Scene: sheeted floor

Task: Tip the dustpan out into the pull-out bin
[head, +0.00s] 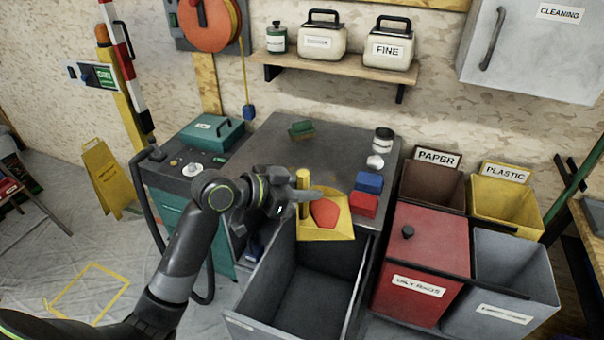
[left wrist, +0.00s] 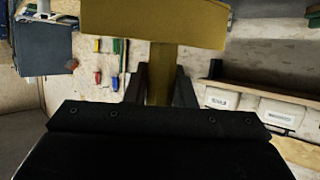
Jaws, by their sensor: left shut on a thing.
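The yellow dustpan (head: 341,228) is above the back end of the open grey pull-out bin (head: 250,328), near the bench edge. A rounded red thing (head: 324,212) lies in the pan; I cannot tell what it is. My left gripper (head: 302,198) is shut on the dustpan's handle, which stands up between the fingers. In the left wrist view the handle (left wrist: 160,78) runs up from the fingers to the pan (left wrist: 150,22). The visible part of the bin's floor looks bare. My right gripper is not in view.
The grey bench (head: 330,150) carries a green brush (head: 301,129), a blue block (head: 369,182), a red block (head: 363,204) and a jar (head: 383,140). Right of the pull-out bin stand a red-lidded bin (head: 425,255), a grey bin (head: 510,275), the paper bin (head: 432,187) and the plastic bin (head: 505,208).

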